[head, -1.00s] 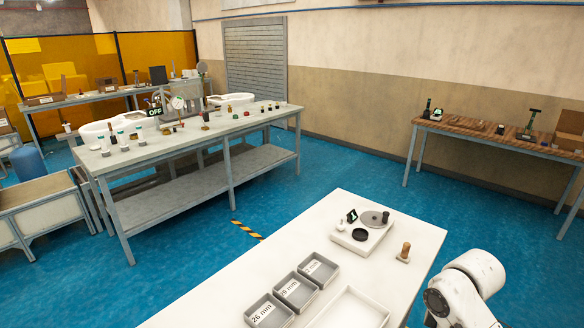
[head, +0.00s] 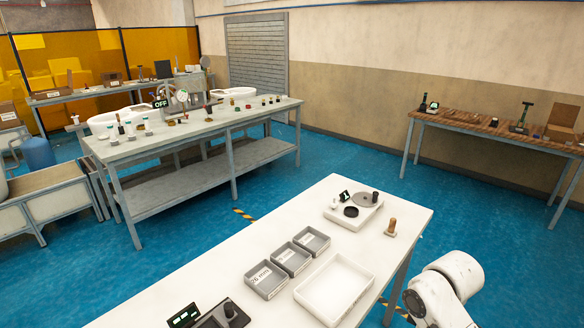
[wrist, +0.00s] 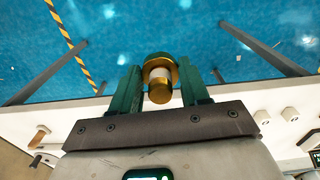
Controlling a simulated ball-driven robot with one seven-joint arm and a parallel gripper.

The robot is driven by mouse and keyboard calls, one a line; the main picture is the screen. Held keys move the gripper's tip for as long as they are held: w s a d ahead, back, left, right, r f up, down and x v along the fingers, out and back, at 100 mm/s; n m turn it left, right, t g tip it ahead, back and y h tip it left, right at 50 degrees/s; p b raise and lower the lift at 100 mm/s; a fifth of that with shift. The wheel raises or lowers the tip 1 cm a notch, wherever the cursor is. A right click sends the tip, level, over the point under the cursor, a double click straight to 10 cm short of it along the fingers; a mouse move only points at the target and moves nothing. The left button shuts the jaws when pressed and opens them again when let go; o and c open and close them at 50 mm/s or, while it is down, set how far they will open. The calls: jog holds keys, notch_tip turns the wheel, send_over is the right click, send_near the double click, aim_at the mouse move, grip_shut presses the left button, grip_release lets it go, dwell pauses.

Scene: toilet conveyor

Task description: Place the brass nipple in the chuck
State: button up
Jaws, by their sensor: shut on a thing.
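My gripper (wrist: 160,84) shows in the wrist view with its two green fingers shut on the brass nipple (wrist: 159,92). The nipple is a short gold cylinder with a pale band and a wider greenish-gold flange at its far end. It is held clear of surfaces, with blue floor behind it. In the head view my gripper and the nipple are out of frame; only part of my arm shows at lower right. I cannot tell for sure which fixture is the chuck.
The near white bench (head: 250,240) holds three grey bins (head: 268,292), a white tray (head: 305,290), a white fixture with a round disc (head: 340,217), a wooden-topped peg (head: 391,228) and a black device (head: 230,312). A farther bench (head: 140,150) carries many small parts and an OFF sign (head: 161,103).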

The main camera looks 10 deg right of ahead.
jog(key=s+a+f+m+b, duration=0.2)
jog(key=a+f+m+b, duration=0.2)
jog(key=a+f+m, duration=0.4)
jog(key=a+f, duration=0.6)
jog(key=shift+s+a+f, duration=0.25)
jog(key=shift+s, duration=0.15)
jog(key=shift+s, duration=0.1)
